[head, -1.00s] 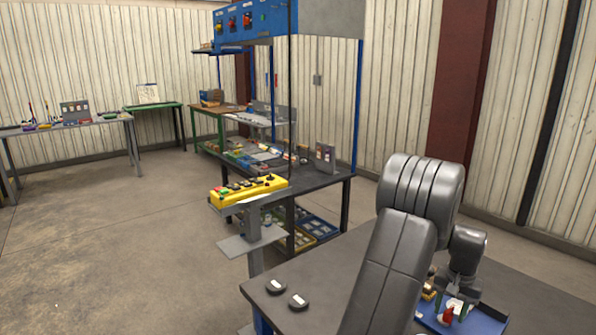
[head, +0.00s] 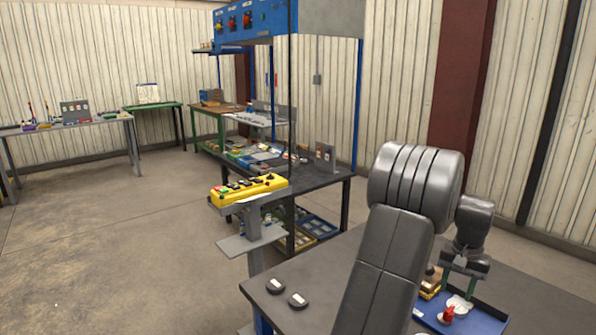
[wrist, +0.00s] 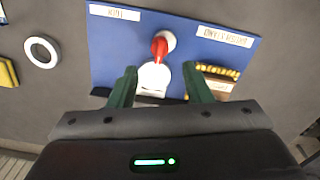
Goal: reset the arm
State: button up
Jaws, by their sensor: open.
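My gripper (wrist: 160,88) is open in the wrist view, its two green fingers apart with nothing held between them. It hangs above the blue board (wrist: 118,50) on the dark table. Beyond and between the fingertips lie a red-tipped piece (wrist: 160,47) and a white piece (wrist: 153,78) on the board. In the head view my gripper (head: 457,287) shows small, partly hidden behind my arm, over the blue board (head: 488,322).
A white ring (wrist: 41,52) lies left of the board. A yellow control box (head: 248,189) stands on a pedestal to the left. A workbench (head: 320,178) is behind it.

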aim_at(451, 308)
notch_tip(451, 308, down, 7)
jog(key=shift+f, duration=0.1)
jog(key=shift+f+m, duration=0.15)
jog(key=shift+m, duration=0.15)
jog(key=m, duration=0.3)
jog(key=shift+m, duration=0.4)
notch_tip(451, 308, up, 14)
jog(key=s+d+r+n+t+y, duration=0.1)
jog(key=s+d+r+n, duration=0.4)
jog(key=n, duration=0.6)
jog(key=shift+s+r+n+t+y+p, duration=0.25)
jog(key=shift+r+t+y+p, duration=0.3)
jog(key=shift+r, duration=0.8)
jog(key=shift+w+a+r+b, duration=0.1)
jog(key=shift+a+b, duration=0.05)
jog(key=shift+b, duration=0.2)
